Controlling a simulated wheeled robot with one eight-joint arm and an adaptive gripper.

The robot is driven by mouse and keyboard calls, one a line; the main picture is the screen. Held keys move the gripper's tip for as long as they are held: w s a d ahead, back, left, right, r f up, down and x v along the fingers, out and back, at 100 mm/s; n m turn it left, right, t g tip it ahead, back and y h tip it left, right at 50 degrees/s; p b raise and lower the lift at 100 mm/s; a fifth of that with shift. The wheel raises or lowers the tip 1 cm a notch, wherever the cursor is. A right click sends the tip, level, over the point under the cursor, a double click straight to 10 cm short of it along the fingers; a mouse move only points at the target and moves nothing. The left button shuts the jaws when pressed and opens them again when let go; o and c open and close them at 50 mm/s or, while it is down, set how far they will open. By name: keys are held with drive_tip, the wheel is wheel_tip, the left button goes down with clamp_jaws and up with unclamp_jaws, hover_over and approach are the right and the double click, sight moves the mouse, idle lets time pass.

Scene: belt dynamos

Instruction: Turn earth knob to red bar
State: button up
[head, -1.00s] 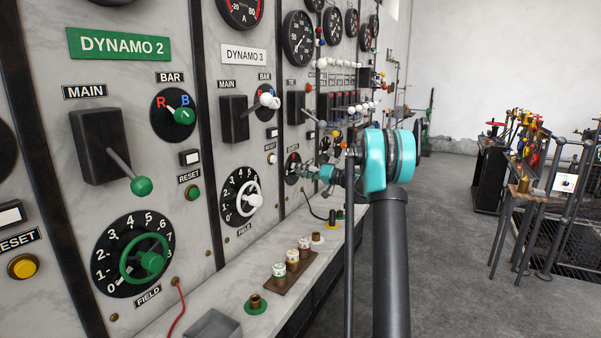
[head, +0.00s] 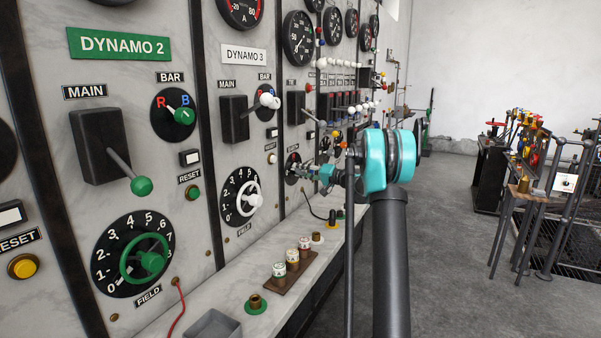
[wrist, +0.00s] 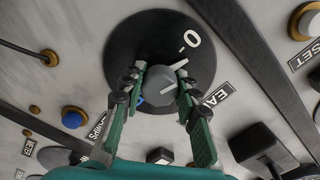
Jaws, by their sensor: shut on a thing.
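The earth knob (wrist: 155,84) is a grey knob on a round black dial (wrist: 125,45), in the middle of the wrist view. A white 0 and a tick show at the dial's upper right, and a bit of blue at the lower left. White marks show on the knob's right side. No red mark is visible there; part of the dial is hidden by my fingers. My gripper (wrist: 160,88) has one green finger on each side of the knob and is shut on it. In the head view, my gripper (head: 309,171) is at the small dial (head: 291,166), mostly hiding the knob.
A label starting "EA" (wrist: 217,95) is partly hidden beside the dial. A black lever block (wrist: 255,142) and a blue button (wrist: 73,117) are near. A marble ledge (head: 225,300) with fuses (head: 292,258) runs below the panels.

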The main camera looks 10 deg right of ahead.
drive_tip(key=m, duration=1.1)
drive_tip(key=shift+m, duration=1.6)
drive_tip(key=o, duration=1.2)
drive_tip(key=shift+c, duration=0.2)
drive_tip(key=v, duration=1.2)
